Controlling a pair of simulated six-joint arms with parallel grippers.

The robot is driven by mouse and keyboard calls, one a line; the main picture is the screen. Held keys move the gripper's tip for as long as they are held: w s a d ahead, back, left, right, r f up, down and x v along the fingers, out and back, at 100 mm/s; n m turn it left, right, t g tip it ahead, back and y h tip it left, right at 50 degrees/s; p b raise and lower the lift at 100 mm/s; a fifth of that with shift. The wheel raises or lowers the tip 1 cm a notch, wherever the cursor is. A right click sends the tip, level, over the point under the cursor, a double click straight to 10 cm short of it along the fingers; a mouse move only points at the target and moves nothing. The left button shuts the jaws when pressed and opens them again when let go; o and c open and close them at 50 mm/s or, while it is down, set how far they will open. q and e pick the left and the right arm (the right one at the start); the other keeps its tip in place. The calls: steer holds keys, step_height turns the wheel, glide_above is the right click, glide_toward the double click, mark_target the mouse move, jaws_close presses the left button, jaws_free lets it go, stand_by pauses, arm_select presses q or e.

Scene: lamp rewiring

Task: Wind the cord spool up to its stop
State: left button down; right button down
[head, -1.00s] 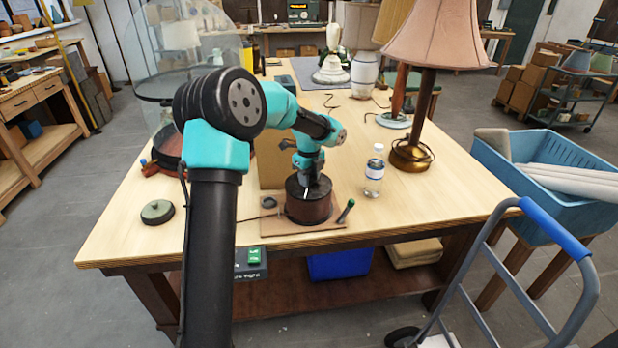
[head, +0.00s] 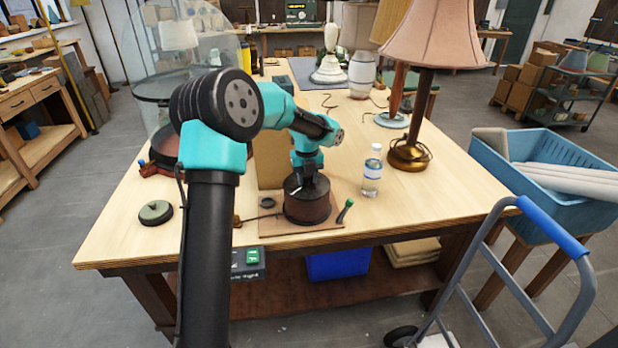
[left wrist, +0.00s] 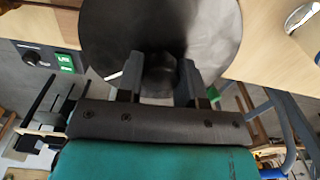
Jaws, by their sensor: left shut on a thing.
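The cord spool (head: 306,210) is a dark round drum with reddish-brown sides, standing on a thin board near the table's front edge. In the left wrist view its dark flat top (left wrist: 105,35) fills the upper middle. My left gripper (head: 306,184) comes down onto it from above. In the left wrist view the fingers (left wrist: 160,78) are on either side of a dark round knob (left wrist: 158,72) at the top of the spool and are shut on it. The cord winding is too small to make out. My right gripper is not in view.
A green-tipped peg (head: 345,209) stands close right of the spool, with a water bottle (head: 372,172) behind it. A lamp with a pink shade (head: 430,40) stands farther right. A round grey-green disc (head: 155,212) lies left on the table (head: 440,215). The front right tabletop is clear.

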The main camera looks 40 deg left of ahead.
arm_select(q)
steer(key=m, duration=0.3)
steer(key=shift+m, duration=2.3)
steer(key=shift+a, duration=0.1)
steer(key=c, duration=0.8)
jaws_free()
steer(key=shift+o, duration=0.2)
step_height(320, 180, up, 17)
steer(key=shift+r, duration=0.2)
